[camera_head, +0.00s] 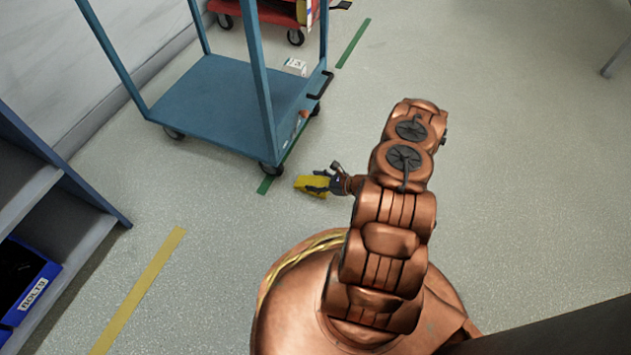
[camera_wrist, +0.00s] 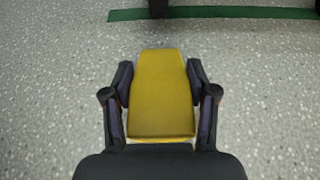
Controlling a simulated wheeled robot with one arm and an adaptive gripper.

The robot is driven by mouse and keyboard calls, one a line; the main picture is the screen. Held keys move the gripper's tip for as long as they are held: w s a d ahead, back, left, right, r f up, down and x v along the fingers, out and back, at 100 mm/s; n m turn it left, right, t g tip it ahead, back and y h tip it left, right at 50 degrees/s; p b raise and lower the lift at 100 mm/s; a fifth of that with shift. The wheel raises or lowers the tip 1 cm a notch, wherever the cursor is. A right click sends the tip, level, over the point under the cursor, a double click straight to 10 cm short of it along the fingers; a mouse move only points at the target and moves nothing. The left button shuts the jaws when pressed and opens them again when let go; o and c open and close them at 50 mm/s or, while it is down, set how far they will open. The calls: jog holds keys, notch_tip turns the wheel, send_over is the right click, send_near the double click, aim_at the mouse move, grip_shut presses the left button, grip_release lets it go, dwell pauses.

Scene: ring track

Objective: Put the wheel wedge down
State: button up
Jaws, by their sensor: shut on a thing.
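The wheel wedge (camera_wrist: 162,95) is a yellow block. In the wrist view it sits between the two dark fingers of my gripper (camera_wrist: 160,88), which press on its left and right sides. In the head view the wedge (camera_head: 311,185) is low, at or near the floor, just right of the blue cart's front wheel. My gripper (camera_head: 322,182) reaches it from the right. Whether the wedge touches the floor cannot be told. Part of its near end is hidden by my gripper.
A blue cart (camera_head: 213,99) on casters stands behind the wedge, with a green floor line (camera_head: 265,185) by its wheel. A red cart (camera_head: 268,14) is farther back. A grey shelf with a blue bin (camera_head: 28,285) is at left, near a yellow line (camera_head: 140,290). Floor at right is clear.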

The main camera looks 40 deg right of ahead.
jog(key=o, duration=1.4)
